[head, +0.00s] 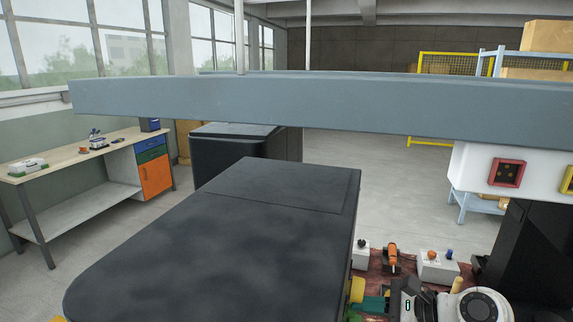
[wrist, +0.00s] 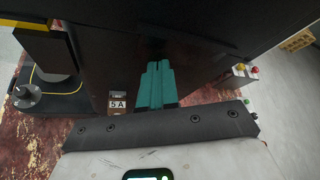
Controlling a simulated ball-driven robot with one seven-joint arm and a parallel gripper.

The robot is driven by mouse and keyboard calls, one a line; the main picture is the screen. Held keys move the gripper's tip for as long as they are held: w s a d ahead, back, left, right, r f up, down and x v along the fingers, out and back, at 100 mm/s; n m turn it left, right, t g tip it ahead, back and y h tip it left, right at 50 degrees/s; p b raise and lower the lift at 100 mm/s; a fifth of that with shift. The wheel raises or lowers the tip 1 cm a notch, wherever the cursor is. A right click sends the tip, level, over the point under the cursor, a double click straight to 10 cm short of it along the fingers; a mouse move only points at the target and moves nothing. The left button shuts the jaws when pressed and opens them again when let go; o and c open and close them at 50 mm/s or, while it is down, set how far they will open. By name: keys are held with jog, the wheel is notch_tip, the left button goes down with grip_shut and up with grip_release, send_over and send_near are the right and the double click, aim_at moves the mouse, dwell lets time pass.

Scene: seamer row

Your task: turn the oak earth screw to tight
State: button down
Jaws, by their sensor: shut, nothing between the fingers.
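My gripper (wrist: 157,68) has teal fingers, closed together with nothing between them, in front of a dark panel in the wrist view. In the head view its teal part (head: 374,303) shows low at the right, beside the dark machine. A tan, wood-coloured peg (head: 456,285) stands near my white arm in the head view; I cannot tell whether it is the oak earth screw. No screw shows clearly in the wrist view, so its setting cannot be told.
A block marked 5 A (wrist: 117,104) is left of my fingers. An orange part (head: 392,258) and a grey control box (head: 437,267) stand on the reddish surface. A long grey beam (head: 300,100) crosses above.

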jog(key=shift+w+d, duration=0.15)
jog(key=shift+w, duration=0.2)
dwell(0.3)
jog(key=shift+r, duration=0.25)
jog(key=shift+s+d+r, duration=0.1)
jog(key=shift+s+d, duration=0.25)
jog(key=shift+d, duration=0.6)
jog(key=shift+s+d+r, duration=0.1)
jog(key=shift+s+d, duration=0.2)
jog(key=shift+d, duration=0.6)
jog(key=shift+s+d+r, duration=0.1)
jog(key=shift+s+d, duration=0.25)
jog(key=shift+d, duration=0.6)
jog(key=shift+w+f, duration=0.1)
